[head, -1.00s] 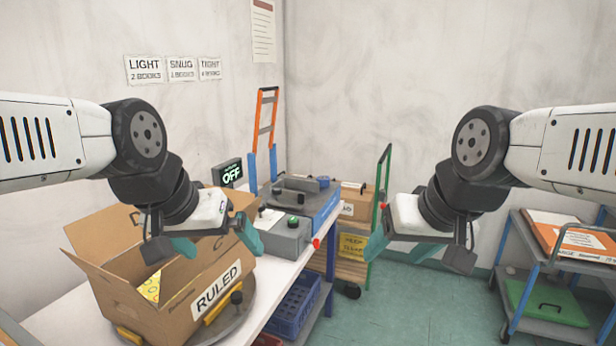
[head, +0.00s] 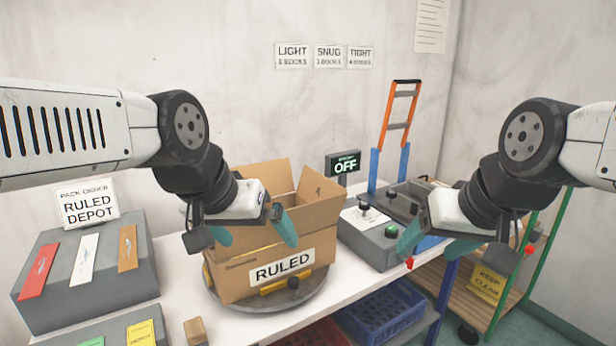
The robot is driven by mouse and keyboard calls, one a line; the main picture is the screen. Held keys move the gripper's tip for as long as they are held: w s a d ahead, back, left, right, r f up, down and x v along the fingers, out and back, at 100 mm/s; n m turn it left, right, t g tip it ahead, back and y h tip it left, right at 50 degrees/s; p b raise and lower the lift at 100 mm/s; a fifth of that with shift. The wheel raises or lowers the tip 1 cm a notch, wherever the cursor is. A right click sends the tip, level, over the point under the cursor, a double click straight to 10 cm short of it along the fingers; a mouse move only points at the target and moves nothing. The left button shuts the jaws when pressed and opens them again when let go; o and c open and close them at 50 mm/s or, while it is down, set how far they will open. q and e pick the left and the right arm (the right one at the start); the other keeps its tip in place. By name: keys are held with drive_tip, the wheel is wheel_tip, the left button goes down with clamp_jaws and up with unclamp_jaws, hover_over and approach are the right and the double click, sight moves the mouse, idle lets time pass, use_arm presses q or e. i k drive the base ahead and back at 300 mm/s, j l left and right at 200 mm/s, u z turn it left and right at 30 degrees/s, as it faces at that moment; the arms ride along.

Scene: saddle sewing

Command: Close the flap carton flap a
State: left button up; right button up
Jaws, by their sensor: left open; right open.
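The open flap carton (head: 236,279) is brown cardboard with a "RULED" label (head: 282,267) on its front. It stands on a round grey turntable (head: 270,304) on the white table. Its back flap and right-hand flap stand up; the right-hand one bears a small letter that looks like an A (head: 316,193). My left gripper (head: 255,238) is open and empty, in front of the carton's left part and hiding some of its opening. My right gripper (head: 443,252) is open and empty, to the right of the carton, near the grey control box.
A grey control box (head: 372,240) with a green button and an "OFF" display (head: 345,163) stand right of the carton. A grey rack (head: 85,270) with coloured strips is at left. A small wooden block (head: 195,331) lies at the front.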

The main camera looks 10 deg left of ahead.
sight(313, 187)
drive_tip(key=l+u, duration=0.25)
drive_tip(key=i+l+z, duration=0.15)
drive_tip(key=i+l, duration=0.5)
drive_tip(key=i, duration=0.15)
